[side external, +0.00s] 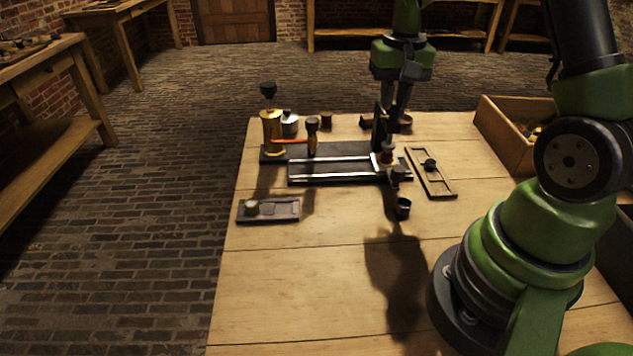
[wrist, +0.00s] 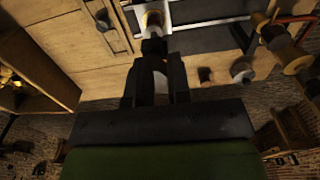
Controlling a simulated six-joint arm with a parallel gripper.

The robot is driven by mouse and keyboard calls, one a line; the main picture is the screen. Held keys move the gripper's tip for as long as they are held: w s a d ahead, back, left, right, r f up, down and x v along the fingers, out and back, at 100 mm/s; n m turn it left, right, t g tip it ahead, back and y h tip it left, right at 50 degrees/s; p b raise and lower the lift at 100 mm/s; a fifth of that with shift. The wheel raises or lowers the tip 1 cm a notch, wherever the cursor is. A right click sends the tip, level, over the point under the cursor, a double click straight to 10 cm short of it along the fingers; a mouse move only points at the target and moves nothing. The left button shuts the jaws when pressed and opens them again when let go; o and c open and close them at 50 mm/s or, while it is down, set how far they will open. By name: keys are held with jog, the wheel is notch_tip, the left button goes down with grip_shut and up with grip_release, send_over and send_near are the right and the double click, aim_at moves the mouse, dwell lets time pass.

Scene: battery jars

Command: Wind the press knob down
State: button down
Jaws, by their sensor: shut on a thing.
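The low dark press bench (side external: 335,152) with two bright rails lies across the table. My gripper (side external: 384,140) points down over its right end. In the wrist view my gripper (wrist: 153,58) is shut on a dark knob, the press knob (wrist: 153,46), at its fingertips. Just beyond the knob is a pale and brass-coloured round part (wrist: 153,18).
A brass cylinder with a black top (side external: 271,130) and a grey jar (side external: 289,125) stand at the left end. A wooden crate (side external: 490,120) is at right.

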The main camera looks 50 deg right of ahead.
jog(key=shift+s+a+f, duration=0.2)
jog(key=shift+a+f, duration=0.2)
jog(key=shift+f, duration=0.2)
notch_tip(320, 180, up, 6)
dwell(0.4)
jog(key=shift+a+r, duration=0.1)
